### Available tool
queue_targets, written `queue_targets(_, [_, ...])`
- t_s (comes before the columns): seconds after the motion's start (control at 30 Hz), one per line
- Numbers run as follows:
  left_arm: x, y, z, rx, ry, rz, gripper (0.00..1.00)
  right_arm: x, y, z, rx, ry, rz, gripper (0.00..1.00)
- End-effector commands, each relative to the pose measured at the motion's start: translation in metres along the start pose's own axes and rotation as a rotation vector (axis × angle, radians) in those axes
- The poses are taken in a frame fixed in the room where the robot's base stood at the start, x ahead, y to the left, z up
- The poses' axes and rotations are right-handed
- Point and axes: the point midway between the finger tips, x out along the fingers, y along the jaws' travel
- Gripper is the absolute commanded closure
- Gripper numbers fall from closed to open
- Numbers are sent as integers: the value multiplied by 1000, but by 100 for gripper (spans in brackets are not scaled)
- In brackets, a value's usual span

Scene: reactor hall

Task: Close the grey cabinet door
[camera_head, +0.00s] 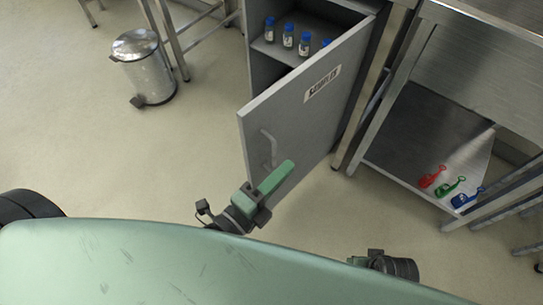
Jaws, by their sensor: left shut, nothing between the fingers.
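The grey cabinet door (312,112) stands wide open, its free edge toward me, with a label and a bar handle (267,147) on the face I see. The cabinet (262,72) behind it is open at the front and hinged at the right. My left gripper (288,166) has its green fingers shut and empty. It overlaps the door's lower part just below the handle; I cannot tell whether it touches. Part of my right gripper (375,260) shows at the bottom, its fingers mostly hidden by my green body.
Several blue-capped vials (288,36) stand on the cabinet shelf. A steel pedal bin (146,68) stands at the upper left. A steel table (400,135) at the right holds red, green and blue tagged items (450,187) on its lower shelf.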

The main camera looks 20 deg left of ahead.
Motion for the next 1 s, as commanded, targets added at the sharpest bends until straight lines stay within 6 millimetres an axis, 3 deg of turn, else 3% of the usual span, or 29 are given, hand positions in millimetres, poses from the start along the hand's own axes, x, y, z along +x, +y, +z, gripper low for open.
queue_targets(0.03, [0,0,12,9,-1,3,100,2,0,1,0,-1,0,43])
queue_targets(0.2, [4,1,30,4,-2,3,100,9,0,4,-1,-4,-1,43])
queue_targets(0.77, [5,2,38,2,2,4,100,12,-1,5,-1,-5,-1,43])
queue_targets(1.0, [4,1,62,9,52,4,100,11,-1,5,-1,-5,-1,43])
